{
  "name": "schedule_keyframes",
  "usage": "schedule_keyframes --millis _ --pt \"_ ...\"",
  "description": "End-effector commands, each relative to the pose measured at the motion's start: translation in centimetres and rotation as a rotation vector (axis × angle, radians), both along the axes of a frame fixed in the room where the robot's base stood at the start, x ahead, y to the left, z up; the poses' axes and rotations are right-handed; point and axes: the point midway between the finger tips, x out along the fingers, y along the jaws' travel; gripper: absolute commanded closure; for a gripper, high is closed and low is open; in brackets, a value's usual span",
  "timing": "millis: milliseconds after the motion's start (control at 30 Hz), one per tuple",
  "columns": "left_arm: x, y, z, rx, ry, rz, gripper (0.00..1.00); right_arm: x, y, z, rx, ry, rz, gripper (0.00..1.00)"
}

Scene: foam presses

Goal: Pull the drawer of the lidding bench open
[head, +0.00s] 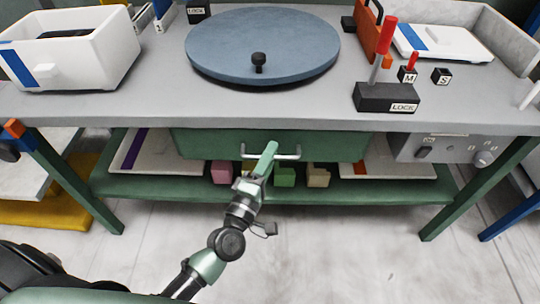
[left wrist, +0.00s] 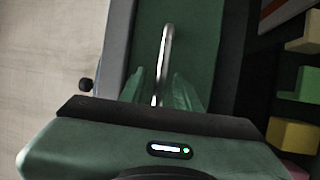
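The lidding bench (head: 110,110) has a green drawer (head: 210,143) under its grey top, and the drawer front looks shut. A pale metal bar handle (head: 290,157) runs across the drawer front. It also shows in the left wrist view (left wrist: 166,45), running down between my fingers. My left gripper (head: 267,155) is at the middle of the handle, and its green fingers (left wrist: 160,85) stand on either side of the bar with gaps showing. The left gripper is open around the handle. My right gripper is in neither view.
On the bench top are a round blue lid (head: 220,45), a white bin (head: 90,62), and a lever base (head: 375,98) marked LOCK. A green lower shelf (head: 150,188) holds trays and coloured blocks. The floor (head: 340,250) in front is clear.

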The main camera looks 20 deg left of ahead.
Motion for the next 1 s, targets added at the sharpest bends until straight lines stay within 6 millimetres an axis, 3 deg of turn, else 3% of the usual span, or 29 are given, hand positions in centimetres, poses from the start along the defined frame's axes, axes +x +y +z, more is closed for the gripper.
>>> schedule_keyframes --millis 33,133,167,1000 --pt "-0.01 -0.01 -0.01 0.0 0.0 0.0 0.68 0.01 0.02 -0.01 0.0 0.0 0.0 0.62" --pt "-0.02 -0.01 -0.01 0.0 0.0 0.0 0.96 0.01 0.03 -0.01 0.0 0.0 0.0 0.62" --pt "-0.03 -0.01 -0.03 0.0 0.0 0.0 1.0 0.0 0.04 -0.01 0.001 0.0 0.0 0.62" --pt "-0.05 -0.04 -0.07 0.001 0.001 -0.001 1.0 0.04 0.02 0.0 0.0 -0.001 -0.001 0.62"
